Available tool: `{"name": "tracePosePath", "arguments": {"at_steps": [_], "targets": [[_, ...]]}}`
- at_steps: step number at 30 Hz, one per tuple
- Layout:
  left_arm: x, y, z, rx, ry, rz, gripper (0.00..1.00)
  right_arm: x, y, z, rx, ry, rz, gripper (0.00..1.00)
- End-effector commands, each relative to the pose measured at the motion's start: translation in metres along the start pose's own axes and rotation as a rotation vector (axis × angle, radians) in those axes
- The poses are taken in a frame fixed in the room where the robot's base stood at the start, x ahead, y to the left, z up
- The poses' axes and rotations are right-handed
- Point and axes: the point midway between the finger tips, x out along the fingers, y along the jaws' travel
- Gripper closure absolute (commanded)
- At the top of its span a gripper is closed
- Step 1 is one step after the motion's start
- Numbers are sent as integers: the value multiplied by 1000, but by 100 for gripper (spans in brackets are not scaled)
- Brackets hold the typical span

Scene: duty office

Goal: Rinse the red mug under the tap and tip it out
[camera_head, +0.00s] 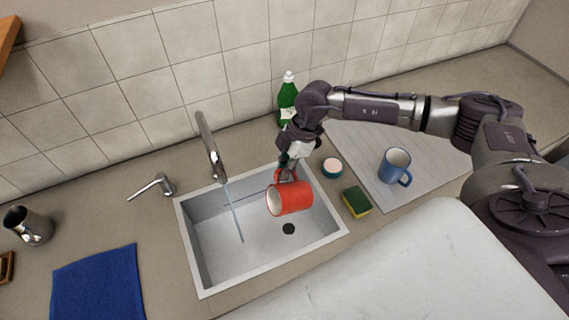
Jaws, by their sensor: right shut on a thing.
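The red mug (291,199) is over the right part of the sink, tilted on its side with its pale open mouth facing left. My right gripper (288,170) is shut on the mug's handle, at the upper side of the mug. The tap (209,145) stands behind the sink, and a thin stream of water (234,215) runs from it into the basin. The mug is to the right of the stream, apart from it. The sink (208,247) has a dark drain below the mug. My left gripper is not in view.
A tap lever (153,185) and a metal cup (28,226) stand left of the sink, with a blue cloth (98,287) in front. A green bottle (287,101), a small teal-sided pot (332,168), a sponge (356,202) and a blue mug (395,167) on a board (428,150) are right.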

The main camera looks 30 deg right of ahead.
Motion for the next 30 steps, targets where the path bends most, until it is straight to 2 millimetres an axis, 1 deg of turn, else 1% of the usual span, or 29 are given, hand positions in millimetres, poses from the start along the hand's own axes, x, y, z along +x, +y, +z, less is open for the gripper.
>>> {"name": "tracePosePath", "arguments": {"at_steps": [1,4,11,12,13,30], "targets": [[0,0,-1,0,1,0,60,4,-1,8,13,72,-5,100],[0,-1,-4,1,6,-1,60,10,0,13,9,213,-5,100],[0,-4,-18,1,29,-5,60,28,1,17,0,521,-14,100],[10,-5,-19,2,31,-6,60,32,2,17,-10,538,-12,100],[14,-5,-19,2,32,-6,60,33,2,17,-13,552,-13,100],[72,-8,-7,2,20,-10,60,44,2,18,-26,772,-20,100]]}}
